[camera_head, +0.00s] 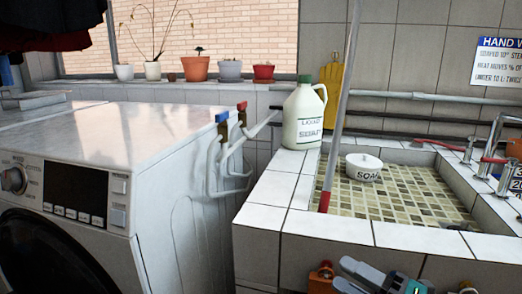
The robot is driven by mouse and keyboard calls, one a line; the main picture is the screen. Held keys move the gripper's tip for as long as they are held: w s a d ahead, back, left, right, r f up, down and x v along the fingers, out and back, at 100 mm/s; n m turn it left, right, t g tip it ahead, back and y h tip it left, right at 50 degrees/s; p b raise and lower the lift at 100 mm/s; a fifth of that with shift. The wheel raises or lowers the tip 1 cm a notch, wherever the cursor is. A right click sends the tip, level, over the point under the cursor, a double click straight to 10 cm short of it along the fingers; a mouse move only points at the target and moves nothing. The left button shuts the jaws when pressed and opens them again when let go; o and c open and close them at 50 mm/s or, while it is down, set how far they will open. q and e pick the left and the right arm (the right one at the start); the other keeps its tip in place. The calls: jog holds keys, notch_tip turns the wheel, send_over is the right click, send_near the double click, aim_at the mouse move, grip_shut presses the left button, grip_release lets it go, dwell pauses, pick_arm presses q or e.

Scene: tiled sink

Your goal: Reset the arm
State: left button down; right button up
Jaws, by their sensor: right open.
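My right gripper (352,275) shows at the bottom edge, in front of the tiled sink's near wall. It is grey with teal parts, and only its upper part is in the frame. Its jaws are open, and I see nothing held between them. It is below the sink's rim and apart from the jug and the bowl. My left gripper is not in view.
The tiled sink (330,226) holds a white soap bowl (364,167) and a leaning pole (342,100). A soap jug (303,118) stands on its back left corner. A washing machine (90,150) is left. Potted plants (195,68) line the sill. Metal taps (492,145) are right.

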jog(key=s+a+f+m+g+h, duration=0.1)
jog(key=s+f+m+h, duration=0.45)
jog(key=f+m, duration=0.6)
jog(key=s+a+f+m+g+h, duration=0.1)
jog(key=s+f+m+h, duration=0.45)
jog(key=f+m, duration=0.6)
pick_arm(q)
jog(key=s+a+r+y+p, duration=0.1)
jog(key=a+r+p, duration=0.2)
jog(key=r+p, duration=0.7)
jog(key=p, duration=0.4)
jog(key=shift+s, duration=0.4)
pick_arm(e)
notch_tip(320, 180, up, 12)
jog(key=s+d+m+h, duration=0.1)
jog(key=d+m, duration=0.1)
jog(key=d, duration=0.1)
jog(key=shift+s+h, duration=0.3)
jog(key=shift+s, duration=0.1)
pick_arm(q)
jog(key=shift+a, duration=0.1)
pick_arm(e)
jog(key=shift+r, duration=0.1)
